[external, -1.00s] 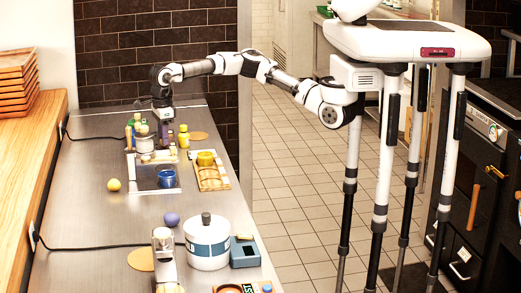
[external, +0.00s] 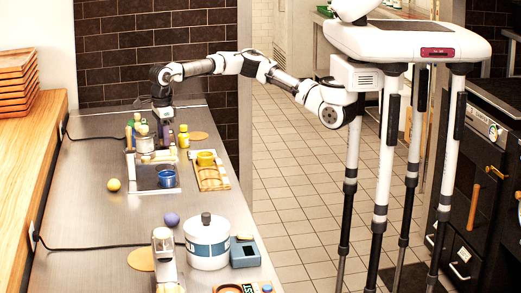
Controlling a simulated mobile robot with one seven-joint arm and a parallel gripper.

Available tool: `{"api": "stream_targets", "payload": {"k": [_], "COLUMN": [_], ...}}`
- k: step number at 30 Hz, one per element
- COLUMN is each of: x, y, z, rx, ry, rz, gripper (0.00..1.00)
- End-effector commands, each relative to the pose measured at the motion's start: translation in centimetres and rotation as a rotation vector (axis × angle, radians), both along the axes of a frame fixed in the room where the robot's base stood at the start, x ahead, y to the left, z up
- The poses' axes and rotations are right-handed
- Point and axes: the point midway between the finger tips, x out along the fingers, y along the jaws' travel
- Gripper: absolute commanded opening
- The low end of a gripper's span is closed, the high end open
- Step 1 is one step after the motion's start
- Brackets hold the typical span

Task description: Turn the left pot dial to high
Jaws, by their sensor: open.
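A white pot with a blue band (external: 207,246) and a dark lid knob stands at the near end of the steel counter. A smaller pale pot (external: 145,145) stands near the far end, among bottles. I cannot make out a dial on either pot at this size. My gripper (external: 163,128) points down at the far end of the counter, just behind and right of the small pot. It is open, and its fingertips are partly hidden among the items there. I cannot tell whether it touches anything.
A yellow bottle (external: 183,136) stands close right of my gripper. A blue cup (external: 167,178), a wooden tray with a yellow cup (external: 206,158), a yellow ball (external: 114,184) and a purple ball (external: 171,219) lie nearer. A black cord (external: 90,248) crosses the counter. The left middle is clear.

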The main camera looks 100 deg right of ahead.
Motion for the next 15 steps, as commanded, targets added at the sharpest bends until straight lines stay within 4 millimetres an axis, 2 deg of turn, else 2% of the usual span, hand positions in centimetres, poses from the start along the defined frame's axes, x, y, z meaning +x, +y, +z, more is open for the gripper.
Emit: {"api": "stream_targets", "payload": {"k": [5,15], "x": [0.1,0.1], "y": [0.0,0.1], "z": [2.2,9.9], "rx": [0.000,0.000], "ry": [-0.003,-0.003], "rz": [0.000,-0.001], "gripper": [0.48,0.48]}}
